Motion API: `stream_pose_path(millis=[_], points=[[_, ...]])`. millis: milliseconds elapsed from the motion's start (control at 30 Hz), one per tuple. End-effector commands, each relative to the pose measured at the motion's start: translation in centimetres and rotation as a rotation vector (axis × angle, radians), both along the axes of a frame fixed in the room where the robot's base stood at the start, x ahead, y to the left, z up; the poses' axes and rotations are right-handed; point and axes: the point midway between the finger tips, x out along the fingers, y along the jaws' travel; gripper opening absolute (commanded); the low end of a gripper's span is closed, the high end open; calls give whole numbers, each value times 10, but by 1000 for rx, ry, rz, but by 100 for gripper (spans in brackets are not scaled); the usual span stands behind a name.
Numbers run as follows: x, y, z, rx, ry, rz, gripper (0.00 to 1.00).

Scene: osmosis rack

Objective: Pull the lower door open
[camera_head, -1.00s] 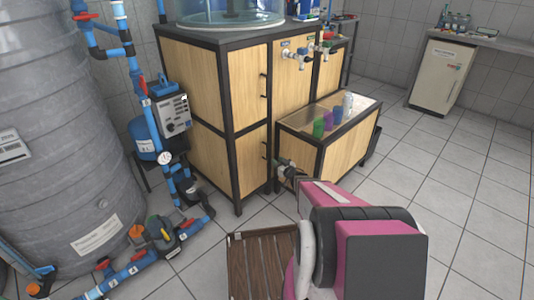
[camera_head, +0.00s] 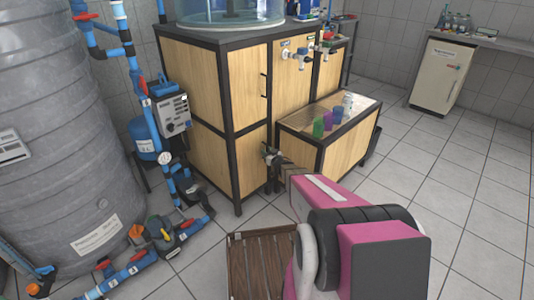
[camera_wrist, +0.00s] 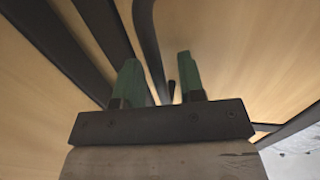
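The lower door (camera_head: 251,160) is a light wood panel in a black frame, low on the cabinet's front. It looks closed. My gripper (camera_head: 270,156) is at its right edge, where it covers the lower handle. In the wrist view my gripper (camera_wrist: 158,68) has two green fingers spread apart. A dark curved bar (camera_wrist: 149,45), which looks like the door handle, runs up between them. I cannot tell whether the fingers touch it. The upper door (camera_head: 248,85), with its own black handle (camera_head: 263,85), looks closed above.
A low wooden bench cabinet (camera_head: 345,147) with several cups and bottles stands close right of my gripper. A slatted wooden mat (camera_head: 262,265) lies on the floor in front. Blue pipes (camera_head: 150,255) and a grey tank (camera_head: 65,150) stand left. Floor at right is clear.

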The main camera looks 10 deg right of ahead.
Motion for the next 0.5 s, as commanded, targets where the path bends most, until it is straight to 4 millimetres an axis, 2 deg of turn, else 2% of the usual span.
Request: stream_pose_path(millis=[100, 167, 200, 233, 500], points=[[0, 0, 0, 0, 0, 0, 36], [0, 0, 0, 0, 0, 0, 17], [0, 0, 0, 0, 0, 0, 4], [0, 0, 0, 0, 0, 0, 0], [-3, -1, 0, 1, 0, -9, 0]])
